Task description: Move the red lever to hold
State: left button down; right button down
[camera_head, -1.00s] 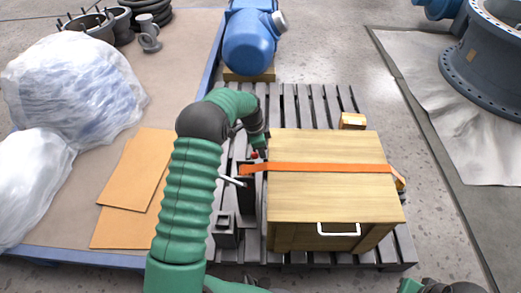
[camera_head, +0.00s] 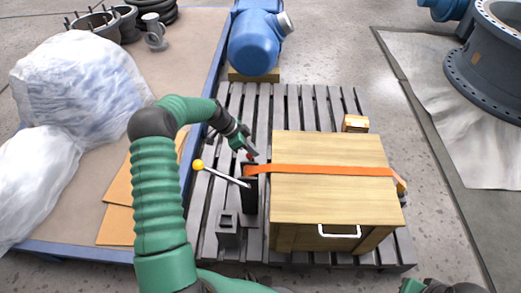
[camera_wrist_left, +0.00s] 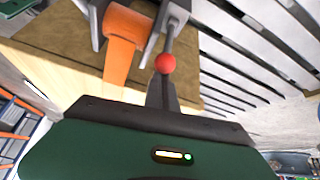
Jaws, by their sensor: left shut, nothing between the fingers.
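The red lever's ball knob (camera_wrist_left: 166,63) sits on a grey rod in the left wrist view. In the head view the red knob (camera_head: 249,156) is small and partly hidden by my left gripper (camera_head: 251,154). This gripper is shut and empty, with its tips right at the knob; I cannot tell whether they touch. In the left wrist view the dark shut fingers (camera_wrist_left: 162,92) point at the knob from below. A second lever with a yellow knob (camera_head: 198,165) and a pale rod sticks out left from the dark valve stand (camera_head: 249,200).
A wooden box (camera_head: 330,200) with an orange strap (camera_head: 320,170) stands just right of the levers on a grey slatted pallet (camera_head: 291,105). A small dark square block (camera_head: 228,225) is in front. A blue tank (camera_head: 255,45) stands behind. Part of my right arm shows at the bottom right.

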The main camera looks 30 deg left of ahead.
pick_arm(q)
jog(key=shift+s+a+f+t+h+b, duration=0.1)
jog(key=shift+s+a+t+h, duration=0.25)
jog(key=shift+a, duration=0.3)
jog(key=shift+s+a+f+t+h+b, duration=0.1)
jog(key=shift+s+a+t+h, duration=0.1)
jog(key=shift+s+a+h, duration=0.4)
jog(key=shift+s+a+f+t+h+b, duration=0.1)
jog(key=shift+s+a+t+h, duration=0.2)
jog(key=shift+a, duration=0.45)
